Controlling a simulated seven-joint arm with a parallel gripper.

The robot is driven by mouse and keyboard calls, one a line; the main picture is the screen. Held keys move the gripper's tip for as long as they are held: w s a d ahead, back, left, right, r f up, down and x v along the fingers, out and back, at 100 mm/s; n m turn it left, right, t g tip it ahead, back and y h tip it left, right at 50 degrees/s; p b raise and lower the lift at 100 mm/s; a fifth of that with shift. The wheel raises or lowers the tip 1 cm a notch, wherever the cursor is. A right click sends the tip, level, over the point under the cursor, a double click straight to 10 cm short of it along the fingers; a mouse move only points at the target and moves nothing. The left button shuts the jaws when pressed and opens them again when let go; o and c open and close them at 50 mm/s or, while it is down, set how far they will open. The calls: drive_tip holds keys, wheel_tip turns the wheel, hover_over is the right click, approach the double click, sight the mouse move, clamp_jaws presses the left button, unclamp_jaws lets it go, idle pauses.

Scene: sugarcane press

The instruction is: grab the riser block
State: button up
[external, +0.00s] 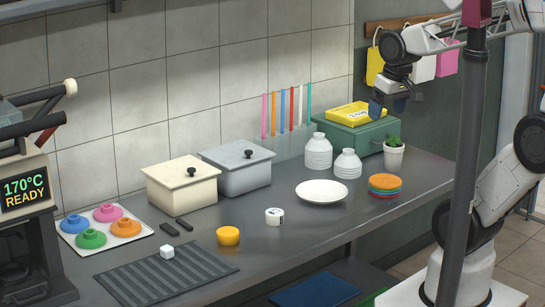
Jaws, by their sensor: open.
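A small white cube (167,252), the most block-like thing in view, sits on a dark grey ribbed mat (215,268) at the front left of the counter. I cannot tell for sure that it is the riser block. My gripper (388,107) is open and empty, raised at the upper right near the green box. It is far from the cube, which lies to its lower left.
The grey counter (300,245) holds lidded cream (180,188) and grey (235,175) boxes, a white plate (322,191), a yellow cup-like piece (228,236) and a white labelled cylinder (274,216). A dark pole (463,170) stands before my arm. The front middle is clear.

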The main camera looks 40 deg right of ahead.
drive_tip(key=w+a+f+m+g+y, duration=0.35)
drive_tip(key=w+a+f, duration=0.3)
drive_tip(key=a, duration=0.45)
drive_tip(key=w+a+f+m+g+y, duration=0.2)
drive_tip(key=w+a+f+m+y, duration=0.4)
drive_tip(key=a, duration=0.5)
drive_tip(key=m+t+y, duration=0.2)
drive_tip(key=m+y, duration=0.2)
drive_tip(key=m, duration=0.3)
hover_over(229, 231)
drive_tip(key=d, duration=0.3)
wheel_tip(229, 231, down, 10)
drive_tip(key=shift+w, duration=0.15)
drive_tip(key=shift+f+g, duration=0.1)
drive_tip(key=shift+g, duration=0.15)
drive_tip(key=shift+f, duration=1.75)
drive_tip(key=shift+f, duration=0.1)
drive_tip(key=shift+a+f, duration=0.1)
drive_tip(key=shift+f, duration=1.7)
drive_tip(key=shift+x, duration=1.35)
drive_tip(key=shift+r, duration=0.1)
